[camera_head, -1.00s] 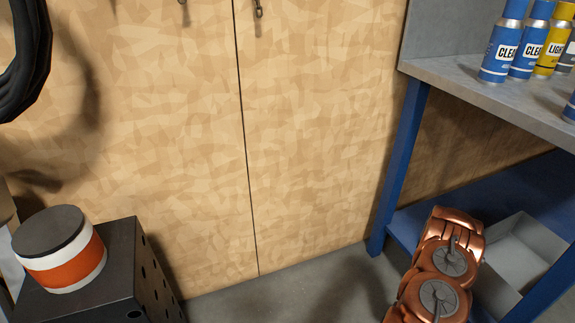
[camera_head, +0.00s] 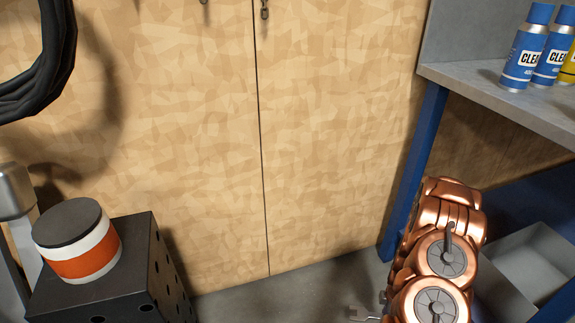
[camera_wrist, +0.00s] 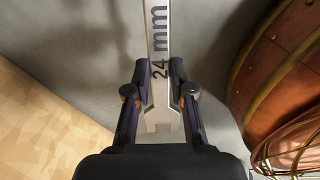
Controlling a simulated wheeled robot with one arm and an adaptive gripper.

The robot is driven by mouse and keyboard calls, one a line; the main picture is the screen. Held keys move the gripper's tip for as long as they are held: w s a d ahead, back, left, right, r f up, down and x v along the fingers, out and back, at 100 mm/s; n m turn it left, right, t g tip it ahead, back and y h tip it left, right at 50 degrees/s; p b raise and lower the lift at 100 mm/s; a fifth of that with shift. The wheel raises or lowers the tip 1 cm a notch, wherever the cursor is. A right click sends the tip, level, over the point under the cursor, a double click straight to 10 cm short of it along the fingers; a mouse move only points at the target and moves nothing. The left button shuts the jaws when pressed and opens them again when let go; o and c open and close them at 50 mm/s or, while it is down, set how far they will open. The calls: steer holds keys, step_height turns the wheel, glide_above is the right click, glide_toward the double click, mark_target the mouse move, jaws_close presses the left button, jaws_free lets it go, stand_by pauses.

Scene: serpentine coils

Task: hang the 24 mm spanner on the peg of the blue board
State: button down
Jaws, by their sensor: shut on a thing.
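In the wrist view, the spanner (camera_wrist: 155,20) is a flat silver bar marked "24 mm". It runs from the top of the view down between the fingers, and its lower end shows as a forked pale end. My gripper (camera_wrist: 159,90) is shut on it, with a dark finger on each side. In the head view, a small silver forked piece (camera_head: 363,314) at the bottom edge looks like one end of the spanner, beside my copper arm. The rest of it is cut off or hidden there. No blue board or peg can be made out in either view.
A workbench (camera_head: 480,82) with blue legs and spray cans stands at the right, a grey bin (camera_head: 530,262) below. A black perforated box (camera_head: 115,280) carries an orange-and-white drum (camera_head: 80,250) at the left. A black hose coil (camera_head: 55,70) hangs upper left. Bare floor lies between.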

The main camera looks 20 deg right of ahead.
steer(key=w+a+r+m, duration=0.4)
steer(key=w+a+r, duration=0.4)
steer(key=r, duration=0.8)
steer(key=w+a+r+m, duration=0.4)
steer(key=w+a+r, duration=0.4)
steer(key=a+r, duration=0.5)
steer(key=w+a+r+m, duration=0.4)
steer(key=w+a+r, duration=0.5)
steer(key=r, duration=0.9)
steer(key=shift+a+r, duration=0.3)
steer(key=shift+a, duration=0.6)
steer(key=shift+w, duration=0.1)
steer(key=shift+f, duration=0.25)
step_height(320, 180, up, 22)
steer(key=s+p, duration=0.2)
steer(key=p, duration=3.2)
steer(key=shift+s, duration=0.4)
steer(key=shift+d+f, duration=0.1)
